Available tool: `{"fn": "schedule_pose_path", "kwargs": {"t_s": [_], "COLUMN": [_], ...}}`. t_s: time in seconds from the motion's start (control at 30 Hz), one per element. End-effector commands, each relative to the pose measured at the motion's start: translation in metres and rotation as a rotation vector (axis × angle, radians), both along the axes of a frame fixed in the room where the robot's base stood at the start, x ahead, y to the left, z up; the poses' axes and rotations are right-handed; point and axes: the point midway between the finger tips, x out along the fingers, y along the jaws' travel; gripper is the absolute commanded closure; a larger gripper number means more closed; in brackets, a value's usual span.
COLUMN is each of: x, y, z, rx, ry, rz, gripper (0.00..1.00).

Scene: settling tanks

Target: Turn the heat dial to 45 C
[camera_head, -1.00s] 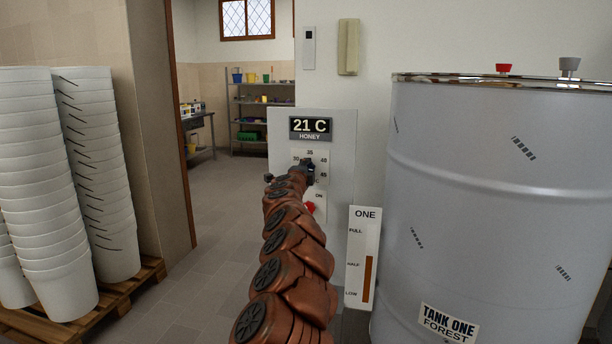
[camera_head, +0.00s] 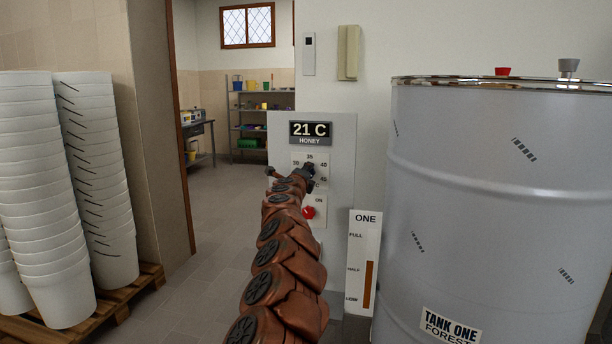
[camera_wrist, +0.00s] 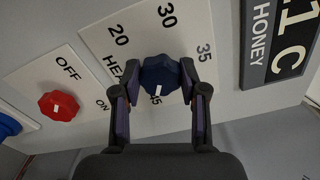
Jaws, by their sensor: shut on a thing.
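The heat dial is a dark blue knob (camera_wrist: 160,75) on a white plate marked 20, 30, 35 and 45 in the wrist view. My gripper (camera_wrist: 160,85) is shut on it, with one finger on each side. A white mark shows on the dial's side toward the 45. The 40 is hidden in the wrist view but shows beside the dial in the head view. In the head view my gripper (camera_head: 304,174) covers most of the dial. The display (camera_head: 310,129) above reads 21 C HONEY.
A red OFF/ON knob (camera_head: 308,212) sits below the dial; it also shows in the wrist view (camera_wrist: 59,105). A large grey tank (camera_head: 490,200) and its level gauge (camera_head: 361,262) stand to the right. Stacked white buckets (camera_head: 95,180) stand on a pallet at left.

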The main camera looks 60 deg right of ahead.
Motion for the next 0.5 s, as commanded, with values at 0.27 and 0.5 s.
{"fn": "schedule_pose_path", "kwargs": {"t_s": [0.27, 0.5], "x": [-0.0032, -0.0004], "y": [-0.0019, -0.0002], "z": [-0.0004, -0.0002], "rx": [0.001, 0.001], "ry": [-0.002, -0.001], "rz": [-0.006, -0.001], "gripper": [0.48, 0.32]}}
